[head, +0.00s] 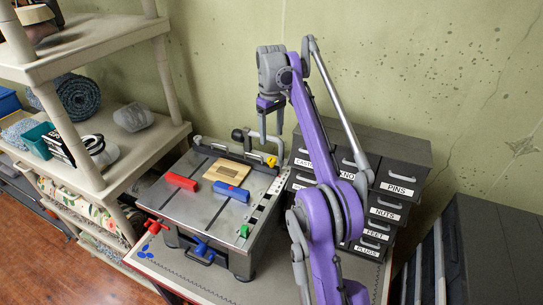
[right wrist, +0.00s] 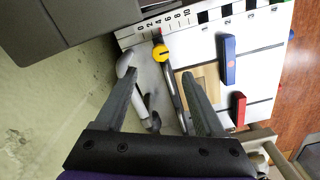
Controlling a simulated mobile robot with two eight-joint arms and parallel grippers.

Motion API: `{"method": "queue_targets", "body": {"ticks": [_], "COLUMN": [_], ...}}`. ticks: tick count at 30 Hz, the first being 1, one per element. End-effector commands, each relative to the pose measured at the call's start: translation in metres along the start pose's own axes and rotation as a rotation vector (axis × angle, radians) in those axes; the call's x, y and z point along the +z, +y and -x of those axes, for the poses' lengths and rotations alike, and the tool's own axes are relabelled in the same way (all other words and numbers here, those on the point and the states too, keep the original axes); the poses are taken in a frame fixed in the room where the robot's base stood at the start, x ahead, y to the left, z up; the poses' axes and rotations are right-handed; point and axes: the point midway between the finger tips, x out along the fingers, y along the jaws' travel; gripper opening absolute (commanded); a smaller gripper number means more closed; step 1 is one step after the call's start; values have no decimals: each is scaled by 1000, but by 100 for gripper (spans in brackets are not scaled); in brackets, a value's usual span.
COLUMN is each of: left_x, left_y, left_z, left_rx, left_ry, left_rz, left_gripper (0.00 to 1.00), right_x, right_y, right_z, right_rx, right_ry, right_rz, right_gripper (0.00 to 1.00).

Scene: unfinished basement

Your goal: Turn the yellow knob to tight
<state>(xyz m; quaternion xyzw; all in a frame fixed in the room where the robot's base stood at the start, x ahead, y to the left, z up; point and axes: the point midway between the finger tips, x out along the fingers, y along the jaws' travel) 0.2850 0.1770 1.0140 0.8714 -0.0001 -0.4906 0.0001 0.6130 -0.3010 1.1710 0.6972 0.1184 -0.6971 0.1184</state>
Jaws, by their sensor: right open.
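The small round yellow knob (head: 271,161) sits at the back right of the grey machine table, at the end of a dark bar. In the right wrist view the yellow knob (right wrist: 161,52) shows a dark slot-like mark and lies just beyond the fingertips, roughly midway between them. My right gripper (head: 271,137) is open and empty, pointing down above the knob; its two fingers also show in the right wrist view (right wrist: 160,76). I see no contact with the knob. No "tight" label is readable. My left gripper is out of view.
A numbered scale (right wrist: 165,24) runs beside the knob. A red block (head: 181,181), a blue block (head: 232,192) and a wooden piece (head: 222,172) lie on the table. Labelled drawers (head: 397,190) stand right; shelves (head: 95,60) stand left.

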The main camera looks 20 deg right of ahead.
Motion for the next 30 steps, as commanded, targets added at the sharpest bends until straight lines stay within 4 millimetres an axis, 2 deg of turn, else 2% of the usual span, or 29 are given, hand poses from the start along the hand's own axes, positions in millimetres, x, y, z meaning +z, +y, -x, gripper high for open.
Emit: {"method": "queue_targets", "body": {"ticks": [1,3,12,18,26,27,30], "left_x": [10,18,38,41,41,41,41], "left_y": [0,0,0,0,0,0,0], "left_z": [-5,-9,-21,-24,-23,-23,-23], "left_rx": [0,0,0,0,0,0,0], "left_ry": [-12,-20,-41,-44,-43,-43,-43], "left_rz": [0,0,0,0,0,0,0], "left_gripper": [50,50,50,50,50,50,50], "right_x": [2,3,2,2,1,1,1], "right_y": [-1,-1,-1,-1,-1,-1,-1], "right_z": [-16,-31,-82,-94,-95,-95,-94], "right_rx": [-2,-3,-1,-1,0,0,0], "right_ry": [-6,-7,-4,-2,-1,-1,-1], "right_rz": [0,0,-1,-1,-1,-1,-1], "right_gripper": [71,71,71,71,71,69,51]}}
